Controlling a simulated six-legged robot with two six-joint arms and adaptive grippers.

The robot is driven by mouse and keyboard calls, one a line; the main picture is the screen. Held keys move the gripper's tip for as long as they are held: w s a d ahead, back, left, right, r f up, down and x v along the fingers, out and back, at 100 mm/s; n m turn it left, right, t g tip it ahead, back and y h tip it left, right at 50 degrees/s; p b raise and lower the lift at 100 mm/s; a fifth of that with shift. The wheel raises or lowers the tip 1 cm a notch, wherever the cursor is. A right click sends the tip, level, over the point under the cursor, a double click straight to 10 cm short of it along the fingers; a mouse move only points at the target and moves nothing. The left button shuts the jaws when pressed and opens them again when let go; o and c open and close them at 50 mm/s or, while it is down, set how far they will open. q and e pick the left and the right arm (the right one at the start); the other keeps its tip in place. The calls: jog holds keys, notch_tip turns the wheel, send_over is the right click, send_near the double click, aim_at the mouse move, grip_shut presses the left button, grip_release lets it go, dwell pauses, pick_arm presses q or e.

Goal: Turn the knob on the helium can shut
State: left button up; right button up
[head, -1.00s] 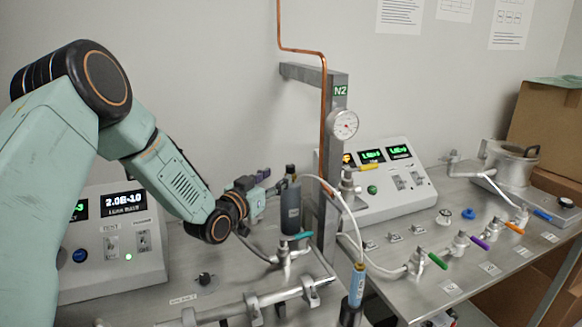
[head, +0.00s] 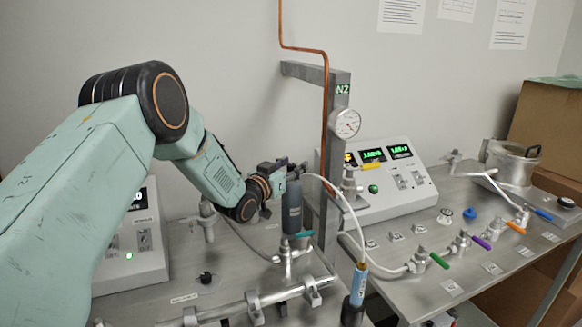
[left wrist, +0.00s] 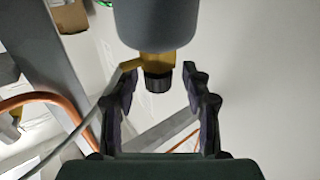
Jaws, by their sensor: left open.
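The helium can is a dark grey cylinder (head: 292,207) standing upright on the left bench in the head view. In the left wrist view its rounded grey end (left wrist: 155,22) is at the top, with a brass valve and a black ribbed knob (left wrist: 158,82) below it. My left gripper (head: 289,170) is at the top of the can and largely hides the knob in the head view. In the left wrist view the open fingers stand on either side of the knob, with a gap on both sides. My right gripper is not in view.
A grey post (head: 335,150) with a gauge (head: 345,123) and a copper pipe stands just right of the can. A white hose runs to a blue tube (head: 358,285). A teal-handled valve (head: 288,258) stands in front of the can. Control boxes stand on both sides.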

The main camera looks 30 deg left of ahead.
pick_arm(q)
jog(key=shift+d, duration=0.15)
jog(key=shift+c, duration=0.9)
grip_shut()
jog(key=shift+n+y, duration=0.3)
jog(key=shift+y, duration=0.3)
jog(key=n+y+b, duration=0.1)
jog(key=n+y, duration=0.1)
jog(key=y, duration=0.1)
jog(key=n+y, duration=0.1)
jog(key=y, duration=0.1)
jog(key=shift+w+d+n+g+y+b, duration=0.1)
jog(key=shift+n+g+y+b, duration=0.3)
jog(key=shift+f+n+g+y, duration=0.1)
jog(key=shift+n+g+y, duration=0.5)
jog(key=shift+n+y, duration=0.5)
jog(key=shift+n+g+y, duration=0.6)
jog(key=shift+n+y, duration=0.1)
jog(key=shift+y, duration=0.8)
